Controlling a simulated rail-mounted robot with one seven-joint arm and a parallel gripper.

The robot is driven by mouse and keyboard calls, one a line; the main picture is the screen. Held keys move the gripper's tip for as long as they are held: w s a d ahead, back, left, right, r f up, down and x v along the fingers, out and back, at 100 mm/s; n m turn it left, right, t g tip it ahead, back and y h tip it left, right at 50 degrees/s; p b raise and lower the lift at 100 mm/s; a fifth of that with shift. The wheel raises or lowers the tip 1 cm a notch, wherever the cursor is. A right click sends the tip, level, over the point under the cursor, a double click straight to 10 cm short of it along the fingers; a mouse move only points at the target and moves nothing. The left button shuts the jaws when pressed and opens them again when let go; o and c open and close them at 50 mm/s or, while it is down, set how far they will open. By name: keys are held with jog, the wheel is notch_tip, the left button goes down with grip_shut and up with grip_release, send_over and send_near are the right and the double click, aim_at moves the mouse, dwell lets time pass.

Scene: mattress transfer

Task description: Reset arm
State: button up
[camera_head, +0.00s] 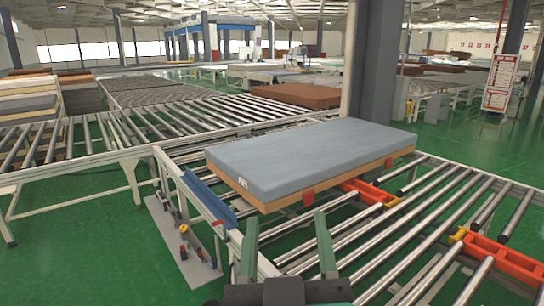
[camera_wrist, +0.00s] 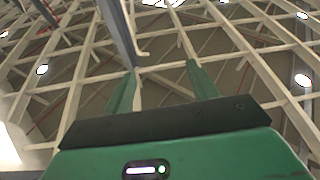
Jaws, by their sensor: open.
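My gripper (camera_head: 287,240) shows at the bottom middle of the head view. Its two green fingers point up and stand apart with nothing between them. In the wrist view my gripper (camera_wrist: 164,82) is also open and empty, with only the roof beams behind it. A grey-blue mattress (camera_head: 310,150) with a tan lower edge lies flat on the roller conveyor (camera_head: 430,235), beyond my gripper and apart from it.
Orange-red brackets (camera_head: 500,262) sit among the rollers at the right. A blue rail piece (camera_head: 207,200) lines the conveyor's near left edge. A grey pillar (camera_head: 372,65) stands behind the mattress. Stacked mattresses (camera_head: 28,97) are at the far left. Green floor (camera_head: 80,235) is clear at the lower left.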

jog(key=s+a+r+m+t+p, duration=0.1)
jog(key=s+a+r+t+p, duration=0.2)
jog(key=s+r, duration=0.65)
notch_tip(320, 180, up, 12)
jog(key=w+d+p, duration=0.1)
jog(key=p, duration=1.1)
jog(key=shift+f+y, duration=0.25)
jog(key=shift+y, duration=0.15)
